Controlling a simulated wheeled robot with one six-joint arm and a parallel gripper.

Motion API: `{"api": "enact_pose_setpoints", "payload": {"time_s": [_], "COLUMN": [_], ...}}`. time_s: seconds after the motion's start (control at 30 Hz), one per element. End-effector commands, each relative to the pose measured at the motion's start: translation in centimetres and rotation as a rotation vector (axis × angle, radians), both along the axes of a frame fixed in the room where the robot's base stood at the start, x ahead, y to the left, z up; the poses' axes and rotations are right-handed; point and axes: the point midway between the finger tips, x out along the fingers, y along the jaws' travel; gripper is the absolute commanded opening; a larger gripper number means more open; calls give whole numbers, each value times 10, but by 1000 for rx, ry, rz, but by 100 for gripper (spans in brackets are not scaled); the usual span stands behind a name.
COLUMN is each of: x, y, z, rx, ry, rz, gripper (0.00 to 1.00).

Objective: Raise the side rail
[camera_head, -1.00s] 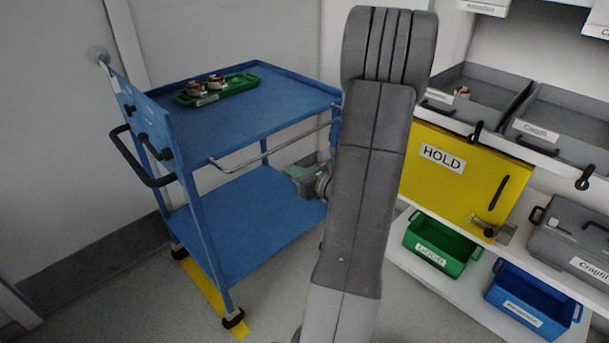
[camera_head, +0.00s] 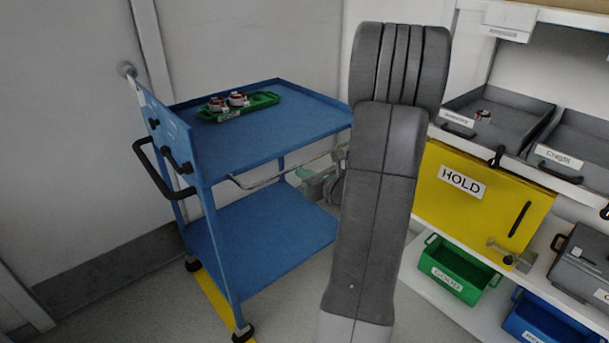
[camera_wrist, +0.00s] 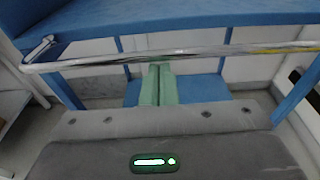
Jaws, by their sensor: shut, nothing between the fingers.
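The side rail (camera_head: 284,173) is a thin silver bar along the near long side of the blue cart (camera_head: 290,110), below the level of its top shelf. In the wrist view the rail (camera_wrist: 210,53) runs across the picture just beyond my fingertips. My gripper (camera_head: 313,184) is below the rail, beside the cart, partly hidden by my arm. Its green fingers (camera_wrist: 155,70) are together with nothing between them. Their tips reach up to the rail's underside in the wrist view; I cannot tell whether they touch it.
A green tray (camera_head: 262,102) with two round parts (camera_head: 237,100) sits on the cart's top shelf. The cart's black handle (camera_head: 156,172) is at its left end. A yellow HOLD panel (camera_head: 470,205) and shelving with bins (camera_head: 458,270) stand close on the right.

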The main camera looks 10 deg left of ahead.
Motion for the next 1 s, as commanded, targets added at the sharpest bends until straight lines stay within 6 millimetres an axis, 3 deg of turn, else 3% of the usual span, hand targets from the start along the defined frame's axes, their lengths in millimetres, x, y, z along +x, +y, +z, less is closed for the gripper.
{"api": "enact_pose_setpoints", "payload": {"time_s": [1.0], "x": [0], "y": [0], "z": [18], "rx": [-100], "ry": [78], "rz": [1], "gripper": [0]}}
